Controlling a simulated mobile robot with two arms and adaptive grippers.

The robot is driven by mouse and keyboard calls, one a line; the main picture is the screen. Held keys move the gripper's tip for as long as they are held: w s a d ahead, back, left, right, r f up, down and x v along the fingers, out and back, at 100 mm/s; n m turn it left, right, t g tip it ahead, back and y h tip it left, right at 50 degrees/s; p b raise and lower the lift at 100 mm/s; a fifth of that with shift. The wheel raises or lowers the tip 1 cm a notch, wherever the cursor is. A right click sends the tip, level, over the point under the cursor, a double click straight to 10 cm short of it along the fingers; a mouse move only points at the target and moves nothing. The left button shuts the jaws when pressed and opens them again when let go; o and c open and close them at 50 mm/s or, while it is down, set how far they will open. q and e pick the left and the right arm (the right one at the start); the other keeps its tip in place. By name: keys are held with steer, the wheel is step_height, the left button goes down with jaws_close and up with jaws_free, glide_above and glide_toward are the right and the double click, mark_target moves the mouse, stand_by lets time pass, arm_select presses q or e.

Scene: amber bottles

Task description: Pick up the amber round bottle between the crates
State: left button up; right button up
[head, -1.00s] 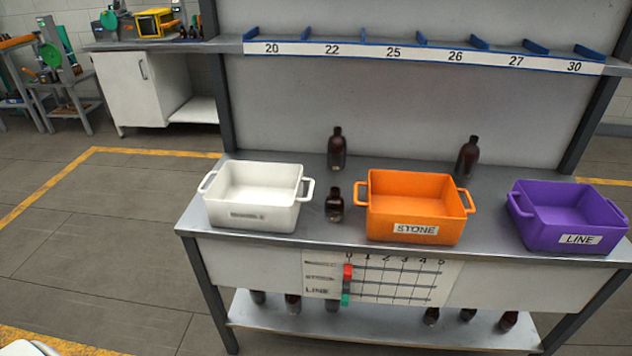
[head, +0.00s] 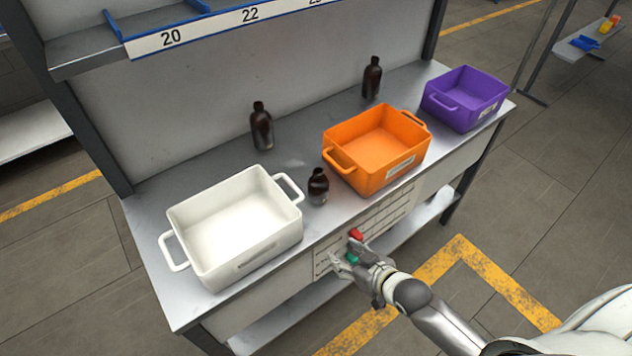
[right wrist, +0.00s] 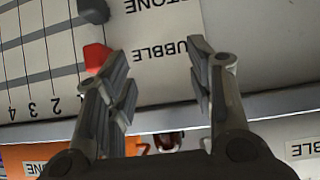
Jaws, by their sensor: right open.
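The amber round bottle (head: 318,187) stands upright on the bench between the white crate (head: 178,222) and the orange crate (head: 345,171). My right gripper (head: 343,262) is in front of the bench, below its front edge and before the white chart panel, apart from the bottle. In the right wrist view the right gripper (right wrist: 160,75) is open with nothing between its fingers. A small part of an amber bottle (right wrist: 168,141) shows beyond the bench edge there, mostly hidden by the gripper. My left gripper is not in view.
Two taller dark bottles stand at the back, one left (head: 262,128) and one right (head: 371,80). A purple crate (head: 437,106) is at the far right. A numbered shelf (head: 95,52) overhangs the back. Red (head: 355,234) and green (head: 352,258) sliders sit on the chart.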

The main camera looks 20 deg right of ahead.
step_height(320, 180, up, 11)
steer(key=w+a+n+t+y, duration=0.1)
steer(key=w+a+t+y, duration=0.1)
steer(key=w, duration=0.1)
steer(key=t+y, duration=0.2)
steer(key=t, duration=0.2)
glide_toward(322, 176)
steer(key=w, duration=0.1)
steer(key=shift+w+d+r+p, duration=0.15)
steer(key=shift+w+d+p, duration=0.15)
steer(key=shift+p, duration=0.1)
steer(key=x, duration=0.4)
steer(key=shift+w+a, duration=0.25)
steer(key=shift+w, duration=0.05)
steer(key=shift+w+a+p, duration=0.2)
steer(key=shift+w+p, duration=0.1)
steer(key=shift+p, duration=0.1)
steer(key=shift+a+p+x, duration=0.15)
steer(key=shift+p+x, duration=0.1)
steer(key=shift+x, duration=0.95)
steer(key=shift+a+p+x, duration=0.15)
steer(key=shift+p+x, duration=0.1)
steer(key=shift+x, duration=0.95)
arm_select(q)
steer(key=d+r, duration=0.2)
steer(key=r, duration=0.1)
arm_select(e)
steer(key=shift+s, duration=0.15)
